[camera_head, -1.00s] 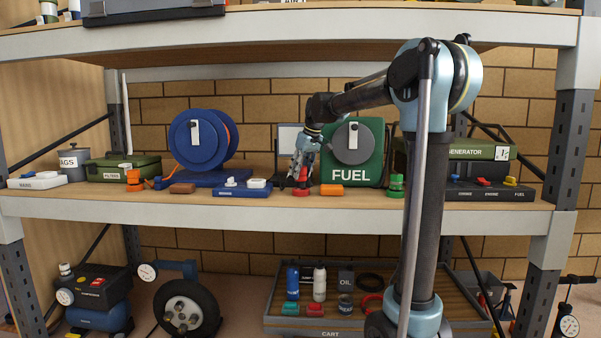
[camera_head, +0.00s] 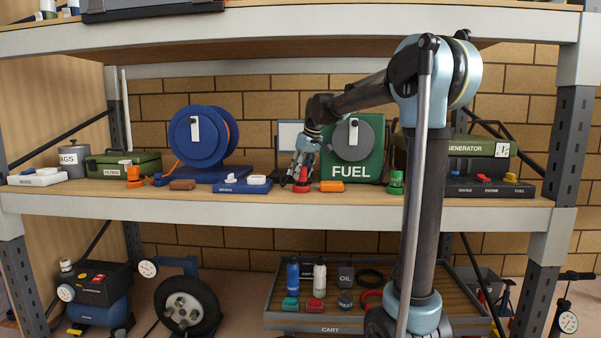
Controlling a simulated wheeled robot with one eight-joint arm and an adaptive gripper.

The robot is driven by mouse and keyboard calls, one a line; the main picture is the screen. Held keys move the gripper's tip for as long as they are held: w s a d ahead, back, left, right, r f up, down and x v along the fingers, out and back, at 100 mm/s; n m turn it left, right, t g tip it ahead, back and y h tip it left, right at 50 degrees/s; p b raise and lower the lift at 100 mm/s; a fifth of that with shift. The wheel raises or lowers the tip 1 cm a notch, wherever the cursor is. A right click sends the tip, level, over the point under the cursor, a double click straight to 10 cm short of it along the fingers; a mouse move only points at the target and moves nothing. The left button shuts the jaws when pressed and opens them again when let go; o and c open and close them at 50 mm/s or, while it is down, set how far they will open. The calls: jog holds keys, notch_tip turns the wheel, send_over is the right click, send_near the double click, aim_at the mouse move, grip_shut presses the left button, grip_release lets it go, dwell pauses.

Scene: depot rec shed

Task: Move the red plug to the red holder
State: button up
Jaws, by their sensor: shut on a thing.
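The red plug (camera_head: 304,174) is upright between the fingers of my gripper (camera_head: 299,178), at the middle of the shelf. My gripper points down and is shut on it. The red holder (camera_head: 301,189) is a low round red base on the shelf, directly under the plug. The fingers cover part of the plug. I cannot tell whether the plug is seated in the holder or just above it.
A green holder (camera_head: 396,187) stands farther right. The upper shelf (camera_head: 270,40) hangs above.

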jog(key=shift+f, duration=0.4)
jog(key=o, duration=1.1)
jog(key=shift+r, duration=0.15)
jog(key=v, duration=1.1)
jog(key=s+d+f+m+h, duration=0.1)
jog(key=s+d+f+m, duration=0.1)
jog(key=s+d+f, duration=0.6)
jog(key=s+d+f+m+h, duration=0.1)
jog(key=s+d+f+m, duration=0.1)
jog(key=s+d+f, duration=0.6)
jog(key=s+d+f+m, duration=0.1)
jog(key=s+f, duration=0.6)
jog(key=s+d+f+m, duration=0.2)
jog(key=s+f, duration=0.5)
jog(key=s+d+f+m+g+h, duration=0.1)
jog(key=s+f, duration=0.5)
jog(key=s, duration=0.1)
jog(key=shift+s+d+f, duration=0.25)
jog(key=shift+d+f, duration=0.15)
